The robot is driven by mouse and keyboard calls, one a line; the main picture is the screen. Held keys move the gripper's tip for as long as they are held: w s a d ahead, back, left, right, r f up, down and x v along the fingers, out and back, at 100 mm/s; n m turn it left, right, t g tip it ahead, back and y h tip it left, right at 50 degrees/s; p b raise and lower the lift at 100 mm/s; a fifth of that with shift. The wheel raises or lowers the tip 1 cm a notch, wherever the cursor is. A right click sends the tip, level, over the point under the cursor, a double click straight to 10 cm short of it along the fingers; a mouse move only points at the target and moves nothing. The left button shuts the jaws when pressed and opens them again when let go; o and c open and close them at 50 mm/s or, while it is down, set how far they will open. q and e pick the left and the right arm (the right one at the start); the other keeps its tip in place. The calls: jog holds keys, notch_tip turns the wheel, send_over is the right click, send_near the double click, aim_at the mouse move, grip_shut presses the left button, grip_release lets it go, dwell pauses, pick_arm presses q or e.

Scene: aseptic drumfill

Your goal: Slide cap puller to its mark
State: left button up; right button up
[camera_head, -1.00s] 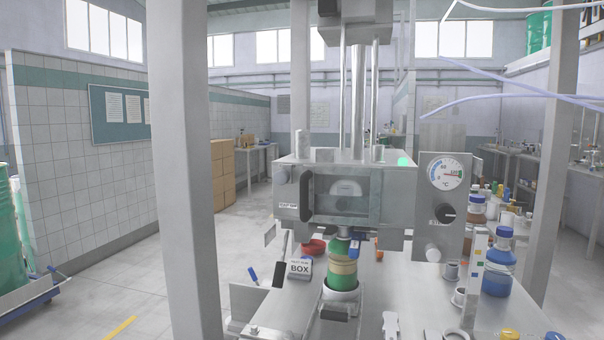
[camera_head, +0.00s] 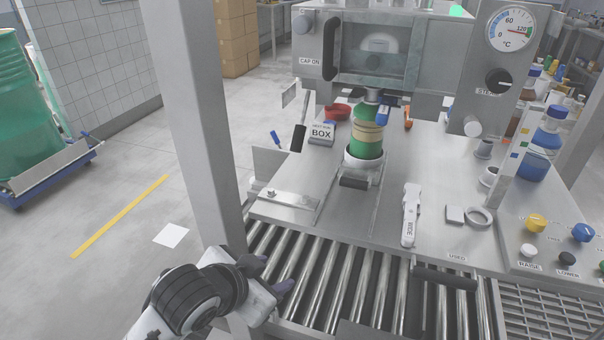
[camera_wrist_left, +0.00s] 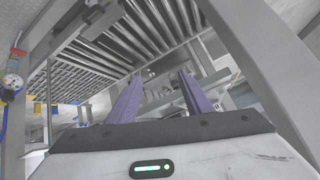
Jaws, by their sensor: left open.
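No part bears a readable cap puller label, so I cannot tell for sure which one it is. A green and tan bottle-like spout (camera_head: 366,132) stands upright in a white round seat under the machine head. A short black handle (camera_head: 354,182) is in front of that seat. A white tool marked WIDE (camera_head: 410,215) lies on the steel deck to the right. My left gripper (camera_head: 272,274) is open and empty at the left end of the rollers, apart from these parts. Its purple fingers (camera_wrist_left: 156,98) also show in the left wrist view. My right gripper is out of view.
The steel machine head (camera_head: 375,55), marked CAP ON, overhangs the deck. A grey post (camera_head: 192,120) stands just left of the deck. Metal rollers (camera_head: 340,270) run along the front.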

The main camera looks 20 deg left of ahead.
pick_arm(q)
jog(key=w+r+m+t, duration=0.3)
jog(key=w+r+t, duration=0.1)
jog(key=w+r, duration=1.05)
jog(key=m+t, duration=0.2)
jog(key=t, duration=0.3)
send_near(300, 25)
jog(key=w, duration=0.3)
jog(key=w+p, duration=0.1)
jog(key=w, duration=0.5)
jog(key=shift+w+d+r, duration=0.15)
jog(key=shift+w+d, duration=0.2)
jog(key=shift+w+p, duration=0.3)
jog(key=shift+w, duration=0.3)
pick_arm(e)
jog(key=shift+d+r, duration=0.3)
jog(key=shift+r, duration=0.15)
pick_arm(q)
jog(key=shift+c, duration=0.4)
